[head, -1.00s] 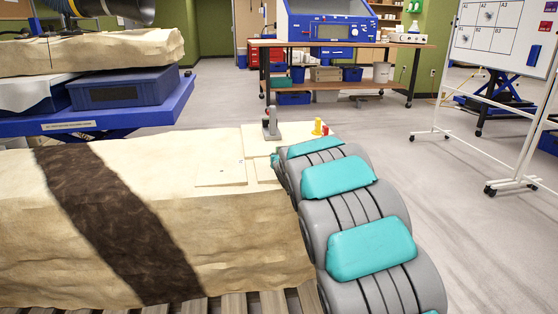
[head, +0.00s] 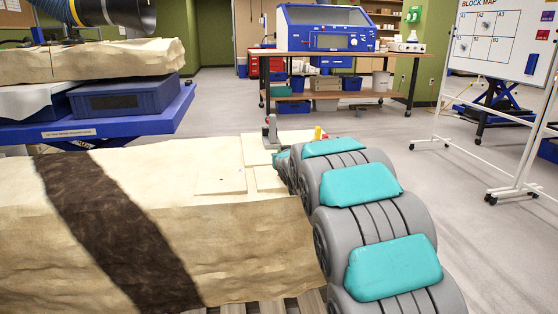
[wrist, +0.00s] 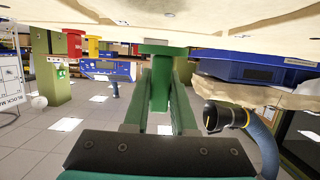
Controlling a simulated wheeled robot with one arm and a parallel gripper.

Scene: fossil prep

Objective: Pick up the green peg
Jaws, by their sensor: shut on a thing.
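The green peg (wrist: 159,88) stands between the two fingers of my gripper (wrist: 160,72) in the wrist view, which appears upside down. My gripper is shut on it. The peg's wider end (wrist: 163,50) is close to the pale stone surface (wrist: 200,28); I cannot tell whether they touch.
A yellow peg (head: 317,132) and a red peg (head: 325,137) stand just beyond my arm. A whiteboard (head: 505,45) is at right. Open floor (head: 455,240) lies right of the block.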

